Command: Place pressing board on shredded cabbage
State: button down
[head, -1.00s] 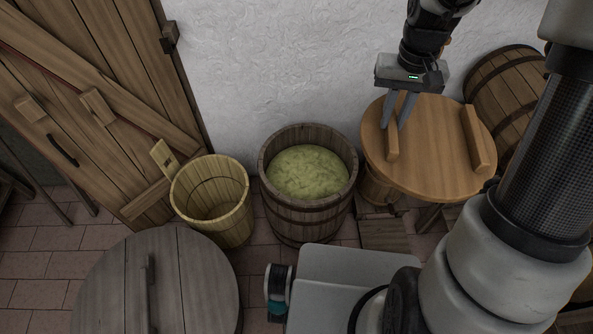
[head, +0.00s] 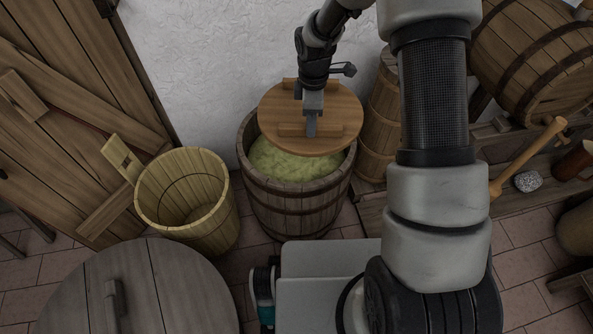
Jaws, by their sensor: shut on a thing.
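The pressing board (head: 340,98) is a round wooden disc with two raised battens on top. My gripper (head: 311,131) is shut on the batten nearer me and holds the board over the barrel. The shredded cabbage (head: 275,162) is a pale green mass inside the dark wooden barrel (head: 297,211). The board covers the back and right part of the barrel's mouth, and the cabbage shows at the front and left. I cannot tell how far above the cabbage the board is.
An empty light wooden bucket (head: 188,199) stands left of the barrel. A round grey wooden lid (head: 145,291) is at the front left. A tall wooden vessel (head: 381,120) stands close to the barrel's right. A large cask (head: 530,60) lies at the back right.

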aim_at(304, 135)
jog(key=f+n, duration=0.1)
jog(key=f, duration=0.1)
jog(key=a+f+n+b, duration=0.1)
jog(key=f, duration=0.1)
jog(key=f+b, duration=0.1)
jog(key=shift+w+a+f+n, duration=0.35)
jog(key=shift+a+f+n, duration=0.05)
jog(key=shift+f+b, duration=2.25)
jog(key=shift+f, duration=6.7)
jog(key=c, duration=1.6)
grip_release()
jog(key=shift+f, duration=0.1)
jog(key=shift+c, duration=0.2)
